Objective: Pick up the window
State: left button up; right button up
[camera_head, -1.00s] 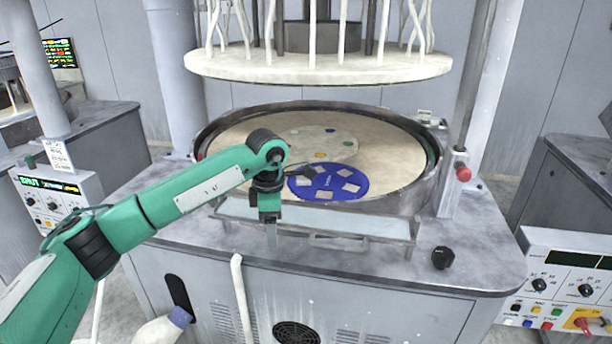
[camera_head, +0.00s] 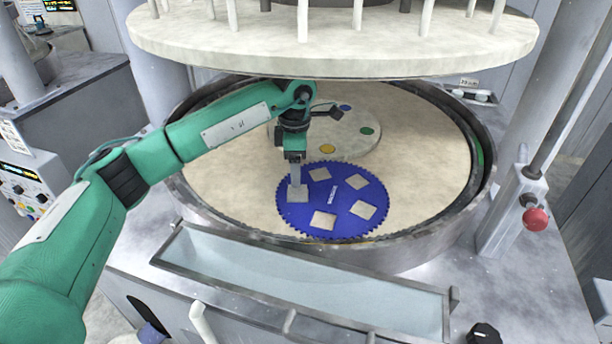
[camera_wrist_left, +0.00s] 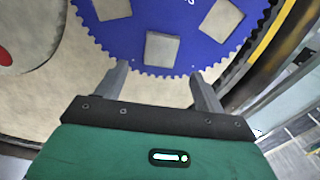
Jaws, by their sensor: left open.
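A blue toothed disc (camera_head: 343,226) lies on the beige platen, with several pale square pieces in its openings. It also shows in the wrist view (camera_wrist_left: 128,36). The square at its left (camera_head: 299,196) is the likely window, and my left gripper (camera_head: 297,184) is directly above it and partly covers it. In the wrist view my left gripper (camera_wrist_left: 161,72) is open. Its two fingers stand apart at the disc's toothed edge, with one square piece (camera_wrist_left: 162,48) just beyond and between them. Nothing is held. My right gripper is not in view.
The round platen (camera_head: 225,170) has a raised metal rim (camera_head: 400,255). A large upper plate (camera_head: 330,45) hangs above it. A pale disc with coloured spots (camera_head: 358,148) lies behind the blue one. A glassy panel (camera_head: 300,290) is in front, and a red knob (camera_head: 536,219) at right.

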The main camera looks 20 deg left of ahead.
aim_at(297, 192)
pick_arm(q)
jog(key=shift+w+f, duration=0.1)
jog(key=shift+s+f+p, duration=0.45)
jog(key=shift+f+p, duration=0.7)
jog(key=shift+f, duration=0.05)
jog(key=f, duration=0.1)
jog(key=f+p, duration=0.2)
jog(key=shift+w+d+f, duration=0.15)
jog(key=shift+w+f, duration=0.05)
jog(key=shift+w, duration=0.1)
jog(key=shift+f, duration=0.45)
jog(key=shift+s, duration=0.1)
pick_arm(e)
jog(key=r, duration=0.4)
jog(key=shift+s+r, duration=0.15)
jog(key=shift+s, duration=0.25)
pick_arm(q)
jog(key=shift+s+f, duration=0.1)
jog(key=c, duration=1.1)
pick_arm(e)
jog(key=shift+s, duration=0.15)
